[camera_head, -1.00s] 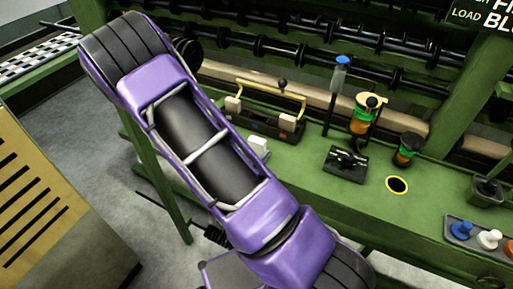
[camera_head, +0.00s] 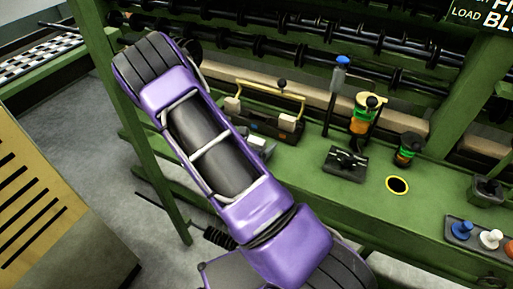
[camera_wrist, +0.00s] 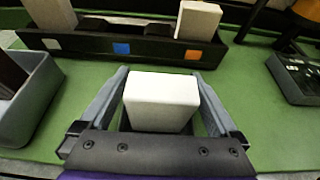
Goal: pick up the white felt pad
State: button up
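A white block-shaped pad (camera_wrist: 162,100), which I take for the felt pad, sits between the spread fingers of my gripper (camera_wrist: 160,78) in the wrist view. The fingers stand on its left and right sides and look open; I cannot tell whether either touches it. In the head view the pad (camera_head: 257,142) shows only in part beside my purple arm, on the green bench just in front of the dark caddy (camera_head: 262,122). My arm covers most of that spot in the head view.
The caddy holds two pale blocks (camera_wrist: 198,20) and has a yellow handle (camera_head: 255,85). A grey bin (camera_wrist: 30,100) stands left of my gripper, a dark device (camera_wrist: 297,78) to the right. Spools, a yellow-rimmed hole (camera_head: 397,185) and a peg tray (camera_head: 480,238) lie farther right.

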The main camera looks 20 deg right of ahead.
jog(key=c, duration=1.2)
jog(key=shift+r, duration=0.1)
